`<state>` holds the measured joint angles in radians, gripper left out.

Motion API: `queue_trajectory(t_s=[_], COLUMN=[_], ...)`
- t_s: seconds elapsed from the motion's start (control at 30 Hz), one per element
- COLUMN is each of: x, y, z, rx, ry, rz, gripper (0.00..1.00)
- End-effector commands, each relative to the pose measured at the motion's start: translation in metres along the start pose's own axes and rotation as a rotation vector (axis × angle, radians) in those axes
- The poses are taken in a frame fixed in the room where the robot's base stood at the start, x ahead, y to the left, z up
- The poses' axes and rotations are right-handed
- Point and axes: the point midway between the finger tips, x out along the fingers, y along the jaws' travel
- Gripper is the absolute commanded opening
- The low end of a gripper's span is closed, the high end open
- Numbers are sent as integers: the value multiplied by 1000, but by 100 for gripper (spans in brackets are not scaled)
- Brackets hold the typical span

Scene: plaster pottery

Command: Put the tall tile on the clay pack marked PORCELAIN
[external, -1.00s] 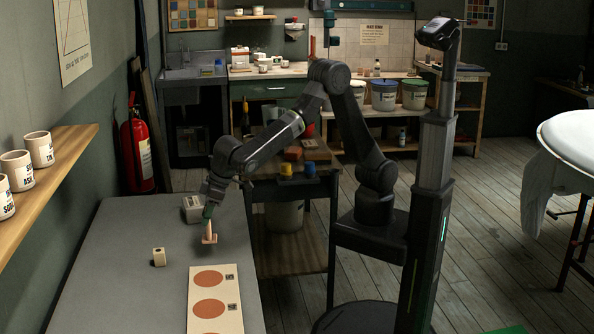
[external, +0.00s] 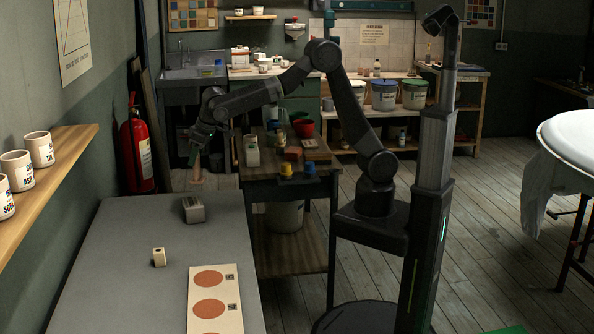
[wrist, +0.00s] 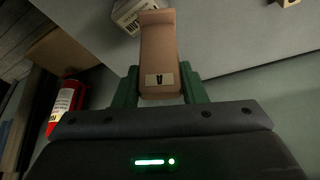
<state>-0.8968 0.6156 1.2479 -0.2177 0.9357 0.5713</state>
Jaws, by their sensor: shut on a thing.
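My gripper (external: 196,158) is shut on a pinkish-tan tile (external: 197,178), held upright in the air off the far end of the grey table. In the wrist view the tile (wrist: 158,52) sits between the green fingers (wrist: 160,88), with a small label near its lower end. A pale grey clay pack (external: 193,210) lies on the table near its far edge, below and apart from the tile. It also shows in the wrist view (wrist: 130,14), partly behind the tile; its lettering is only partly readable there. Another pale pack-like block (external: 252,150) stands on the cart.
A small cream block (external: 159,257) and a board with red-brown discs (external: 215,300) lie on the grey table (external: 120,225). The cart (external: 290,172) holds coloured pots and blocks. A shelf with mugs (external: 55,175) and a fire extinguisher (external: 136,150) are at left.

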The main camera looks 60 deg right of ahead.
Motion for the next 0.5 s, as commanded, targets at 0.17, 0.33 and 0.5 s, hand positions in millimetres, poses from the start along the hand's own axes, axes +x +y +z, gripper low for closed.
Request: queue_trajectory(t_s=[0.17,0.33,0.5], x=[4,34,53], y=[21,22,21], z=[-5,8,15], rx=[28,28,28], ry=[-3,-5,-2], rz=[13,14,13], gripper=[2,2,2])
